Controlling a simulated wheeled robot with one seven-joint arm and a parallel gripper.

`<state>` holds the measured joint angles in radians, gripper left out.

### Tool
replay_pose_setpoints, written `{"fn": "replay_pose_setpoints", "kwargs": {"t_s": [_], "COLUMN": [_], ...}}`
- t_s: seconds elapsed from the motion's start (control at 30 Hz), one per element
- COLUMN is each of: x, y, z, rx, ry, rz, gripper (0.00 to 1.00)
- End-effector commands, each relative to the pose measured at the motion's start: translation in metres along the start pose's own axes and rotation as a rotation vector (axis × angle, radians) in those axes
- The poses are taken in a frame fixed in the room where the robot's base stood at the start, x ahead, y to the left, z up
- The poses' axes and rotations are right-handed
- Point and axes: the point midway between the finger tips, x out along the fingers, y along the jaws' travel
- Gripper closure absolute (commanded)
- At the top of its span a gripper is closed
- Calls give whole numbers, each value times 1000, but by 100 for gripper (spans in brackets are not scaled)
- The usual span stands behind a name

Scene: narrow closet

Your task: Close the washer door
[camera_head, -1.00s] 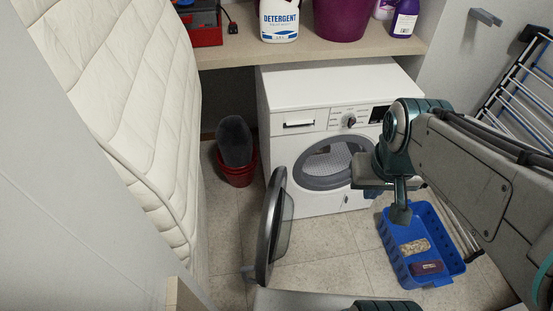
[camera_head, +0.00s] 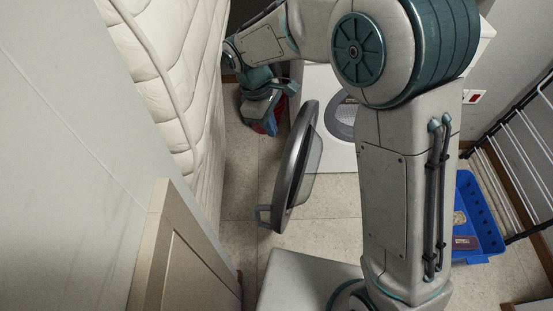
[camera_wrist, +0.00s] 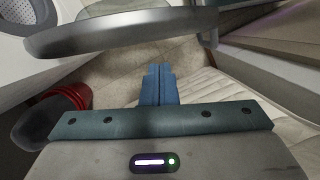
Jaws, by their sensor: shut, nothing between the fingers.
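The washer (camera_head: 335,152) is white and mostly hidden behind my arm; part of its round opening (camera_head: 341,116) shows. Its round grey-rimmed door (camera_head: 292,165) stands wide open, swung out from the washer's left side. In the wrist view the door (camera_wrist: 125,33) crosses the top, with the washer's opening (camera_wrist: 22,14) at the upper left. My gripper (camera_head: 271,127) is on the outer, left side of the door, near its far end. Its blue fingers (camera_wrist: 158,72) are together and empty, pointing toward the door with a visible gap.
A quilted mattress (camera_head: 190,110) and a wooden panel (camera_head: 190,255) stand close on the left. A red bucket (camera_wrist: 68,98) is beside my gripper. A blue crate (camera_head: 480,215) and a drying rack (camera_head: 520,150) are at the right. Tiled floor (camera_head: 240,190) is clear left of the door.

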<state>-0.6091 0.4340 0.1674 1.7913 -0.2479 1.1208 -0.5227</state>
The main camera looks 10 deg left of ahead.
Motion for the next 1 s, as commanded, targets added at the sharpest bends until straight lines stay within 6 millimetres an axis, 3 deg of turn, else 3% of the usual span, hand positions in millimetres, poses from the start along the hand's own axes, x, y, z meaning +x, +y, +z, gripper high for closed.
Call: {"fn": "replay_pose_setpoints", "kwargs": {"t_s": [0.1, 0.27, 0.5, 0.7, 1.0], "x": [10, 27, 72, 99, 108], "y": [-3, -3, -4, -3, -3], "z": [-11, -12, -11, -11, -10], "rx": [-36, -39, -37, -37, -37], "ry": [-9, -11, -12, -10, -9], "rz": [-1, -3, -4, -2, -1], "gripper": [100, 100, 100, 100, 100]}}
